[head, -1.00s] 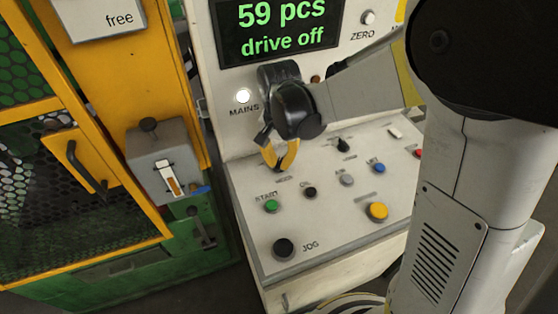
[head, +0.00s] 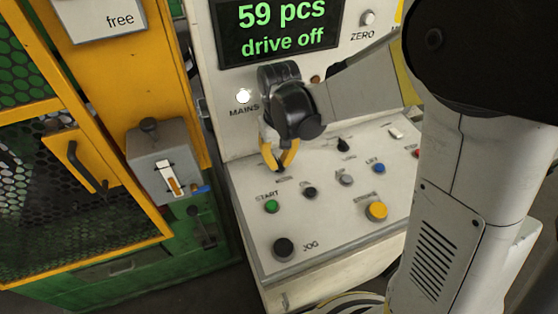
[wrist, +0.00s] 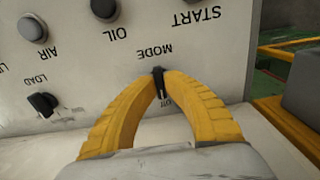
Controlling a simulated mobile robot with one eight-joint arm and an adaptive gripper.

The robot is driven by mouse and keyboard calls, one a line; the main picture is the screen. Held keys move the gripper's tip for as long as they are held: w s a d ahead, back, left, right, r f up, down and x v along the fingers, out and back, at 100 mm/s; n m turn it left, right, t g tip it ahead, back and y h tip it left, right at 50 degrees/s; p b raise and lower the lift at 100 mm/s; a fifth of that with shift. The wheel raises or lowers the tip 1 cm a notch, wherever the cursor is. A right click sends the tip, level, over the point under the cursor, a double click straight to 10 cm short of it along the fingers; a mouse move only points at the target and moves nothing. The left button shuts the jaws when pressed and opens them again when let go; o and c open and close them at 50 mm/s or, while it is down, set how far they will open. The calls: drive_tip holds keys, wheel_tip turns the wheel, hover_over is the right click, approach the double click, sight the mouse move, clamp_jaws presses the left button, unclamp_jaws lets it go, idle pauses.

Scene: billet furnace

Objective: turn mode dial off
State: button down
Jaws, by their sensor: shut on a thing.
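The mode dial (wrist: 159,84) is a small black knob under the word MODE in the wrist view, which shows the panel upside down. The yellow fingertips of my gripper (wrist: 162,80) are closed around it, one on each side. Part of a label shows beside the knob, partly covered by the fingers. In the head view my gripper (head: 279,166) reaches down to the sloped panel above START, and the dial is mostly hidden between the fingers.
The sloped control panel (head: 328,235) carries a green START button (head: 271,207), a yellow button (head: 377,211), a black JOG knob (head: 284,248) and a black LOAD knob (wrist: 43,104). The display (head: 280,30) reads "59 pcs, drive off". A yellow-framed cage stands left.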

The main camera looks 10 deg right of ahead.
sight(279, 162)
idle(0.4)
drive_tip(key=c, duration=1.5)
unclamp_jaws()
wheel_tip(279, 162, up, 12)
drive_tip(key=s+d+t, duration=0.2)
drive_tip(key=s+d, duration=0.1)
drive_tip(key=s, duration=0.1)
drive_tip(key=s+d+r+m+t, duration=0.1)
drive_tip(key=s+d+t, duration=0.1)
drive_tip(key=s+d, duration=0.1)
drive_tip(key=s+d+m+t, duration=0.1)
drive_tip(key=s+d+t, duration=0.2)
drive_tip(key=s, duration=0.3)
drive_tip(key=shift+d+r, duration=0.15)
drive_tip(key=shift+d, duration=0.35)
